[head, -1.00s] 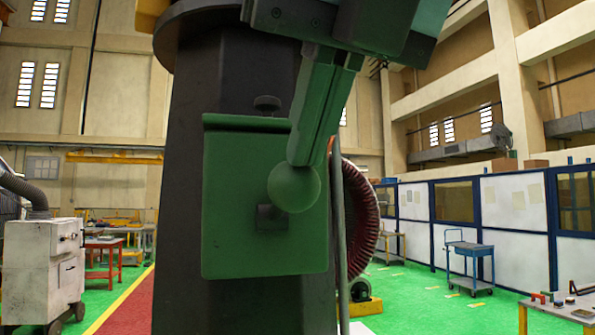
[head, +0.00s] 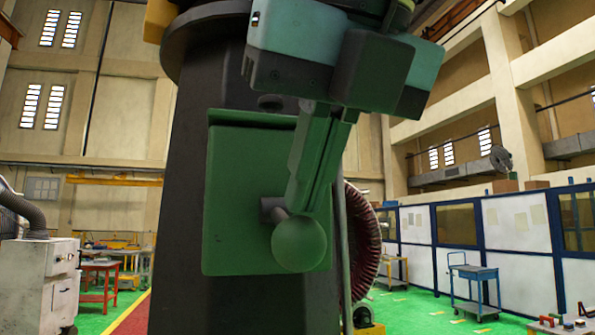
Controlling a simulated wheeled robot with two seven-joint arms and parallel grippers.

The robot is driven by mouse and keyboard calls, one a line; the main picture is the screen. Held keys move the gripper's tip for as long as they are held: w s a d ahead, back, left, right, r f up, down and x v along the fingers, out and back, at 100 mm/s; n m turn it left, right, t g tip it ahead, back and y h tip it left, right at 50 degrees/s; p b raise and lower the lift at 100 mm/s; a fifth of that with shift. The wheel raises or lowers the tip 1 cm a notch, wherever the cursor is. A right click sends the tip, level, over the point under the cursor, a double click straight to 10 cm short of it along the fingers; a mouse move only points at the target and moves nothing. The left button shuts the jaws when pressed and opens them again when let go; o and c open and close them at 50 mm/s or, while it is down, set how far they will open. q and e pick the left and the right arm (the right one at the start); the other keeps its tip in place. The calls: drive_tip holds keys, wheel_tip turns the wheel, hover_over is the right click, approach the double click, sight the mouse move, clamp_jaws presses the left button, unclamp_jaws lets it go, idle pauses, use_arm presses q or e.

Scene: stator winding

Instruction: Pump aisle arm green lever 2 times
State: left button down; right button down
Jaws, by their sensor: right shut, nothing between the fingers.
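The green lever shows in the head view as a short dark shaft ending in a round green ball knob (head: 299,244). The shaft comes from a small mount on the front of a green box (head: 235,170), which is fixed on a dark column (head: 185,240). The knob hangs below and right of the mount, so the lever points down. My right gripper (head: 303,211) comes in from the top right with its fingers together and empty. Its fingertips are at the top of the knob and seem to touch it. They partly cover the box's right side. My left gripper is out of view.
A red-brown ringed stator (head: 361,240) and a thin grey post (head: 342,240) stand just right of the box. A blue trolley (head: 472,272) and white panels are farther right. A white machine (head: 38,280) and a red table (head: 98,282) are at left. Green floor lies between.

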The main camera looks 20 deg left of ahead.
drive_tip(key=shift+s+d+r+b, duration=0.15)
drive_tip(key=shift+s+d+r, duration=0.1)
drive_tip(key=shift+s+d, duration=0.25)
drive_tip(key=shift+s+d+r+b, duration=0.15)
drive_tip(key=shift+s+d+r, duration=0.05)
drive_tip(key=shift+s+d, duration=0.25)
drive_tip(key=shift+s+d+r, duration=0.1)
drive_tip(key=shift+s+r, duration=0.05)
drive_tip(key=shift+s, duration=0.15)
drive_tip(key=p+v, duration=0.1)
drive_tip(key=v, duration=1.2)
drive_tip(key=shift+d+r, duration=0.15)
drive_tip(key=shift+s, duration=0.1)
